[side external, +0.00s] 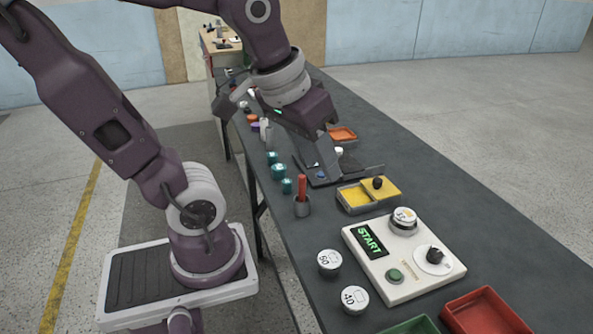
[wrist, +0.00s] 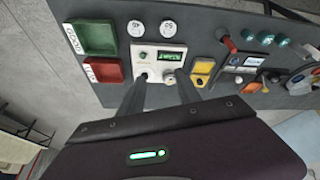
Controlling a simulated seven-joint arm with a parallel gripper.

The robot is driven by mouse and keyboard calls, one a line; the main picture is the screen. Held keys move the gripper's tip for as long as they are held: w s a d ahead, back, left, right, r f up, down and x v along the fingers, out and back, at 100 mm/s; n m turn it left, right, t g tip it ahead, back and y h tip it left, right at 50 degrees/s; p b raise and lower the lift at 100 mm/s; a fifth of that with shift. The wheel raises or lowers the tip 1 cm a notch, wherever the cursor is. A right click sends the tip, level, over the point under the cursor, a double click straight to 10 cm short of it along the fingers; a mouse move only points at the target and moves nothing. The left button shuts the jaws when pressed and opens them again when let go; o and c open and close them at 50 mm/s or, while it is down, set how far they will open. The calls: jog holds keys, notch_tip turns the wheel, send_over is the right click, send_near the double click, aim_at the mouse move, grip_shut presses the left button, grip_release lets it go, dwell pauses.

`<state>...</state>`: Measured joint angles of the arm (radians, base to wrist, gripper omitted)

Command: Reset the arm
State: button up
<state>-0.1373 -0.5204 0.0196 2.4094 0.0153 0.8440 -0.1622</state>
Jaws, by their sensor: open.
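My gripper (side external: 322,165) hangs over the middle of the table, fingers pointing down, near a dark tray. In the wrist view my gripper (wrist: 161,78) has its two fingers apart with nothing held between them. A white device (side external: 403,260) with a lit START display, a green button and a black knob stands nearer the side camera. A round white-topped weight (side external: 403,221) sits on its upper part. The device also shows in the wrist view (wrist: 150,55), beyond the fingertips. Whether the fingers touch anything in the side view is hard to tell.
Two white-topped weights (side external: 329,262) (side external: 354,299) stand left of the device. A red tray (side external: 487,312), a green tray (side external: 412,326) and a yellow two-part box (side external: 368,194) lie around it. A cup with a red-handled tool (side external: 302,205) and several teal cylinders (side external: 278,171) line the left edge.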

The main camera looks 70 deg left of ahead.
jog(key=s+d+m, duration=0.2)
jog(key=s, duration=0.1)
jog(key=s+d+m+t, duration=0.1)
jog(key=shift+s+d+m+h, duration=0.15)
jog(key=shift+s+m+h, duration=0.15)
jog(key=shift+s+h, duration=0.1)
jog(key=shift+r, duration=0.1)
dwell(0.5)
